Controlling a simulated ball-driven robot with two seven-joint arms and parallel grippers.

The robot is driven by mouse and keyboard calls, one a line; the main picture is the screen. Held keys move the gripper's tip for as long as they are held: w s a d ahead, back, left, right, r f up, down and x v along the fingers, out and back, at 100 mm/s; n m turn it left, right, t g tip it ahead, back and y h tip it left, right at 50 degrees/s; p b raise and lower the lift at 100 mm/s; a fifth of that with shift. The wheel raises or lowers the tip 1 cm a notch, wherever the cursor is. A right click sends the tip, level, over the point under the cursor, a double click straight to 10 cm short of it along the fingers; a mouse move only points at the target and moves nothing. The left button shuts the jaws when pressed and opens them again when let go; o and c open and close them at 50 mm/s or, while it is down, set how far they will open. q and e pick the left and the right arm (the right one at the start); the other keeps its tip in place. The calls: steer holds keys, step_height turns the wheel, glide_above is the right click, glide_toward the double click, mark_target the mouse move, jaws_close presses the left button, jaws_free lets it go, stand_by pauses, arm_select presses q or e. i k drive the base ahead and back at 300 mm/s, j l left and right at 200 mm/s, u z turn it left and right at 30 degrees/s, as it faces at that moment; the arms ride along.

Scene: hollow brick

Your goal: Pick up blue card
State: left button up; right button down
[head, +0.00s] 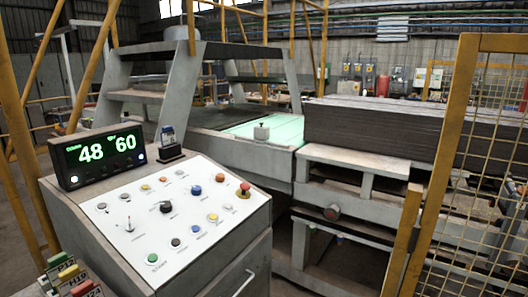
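A small dark stand (169,153) sits at the back of the control console, just right of the digital display. A small upright piece with a bluish face (167,135) stands in it; it may be the blue card, but it is too small to tell for sure. No other blue card shows. Neither of my grippers is in view.
The console panel (178,217) has several coloured buttons and knobs. The display (98,156) reads 48 and 60. Labelled pieces with green, yellow (68,272) and red tops stand at the lower left. A yellow mesh guard (480,150) blocks the right; dark stacked sheets (400,128) lie behind.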

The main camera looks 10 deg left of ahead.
mark_target(168, 138)
steer(key=i+l+u, duration=0.15)
steer(key=i+l, duration=0.15)
steer(key=i, duration=0.15)
steer(key=i+l+u, duration=0.15)
steer(key=i+l, duration=0.2)
steer(key=i, duration=0.1)
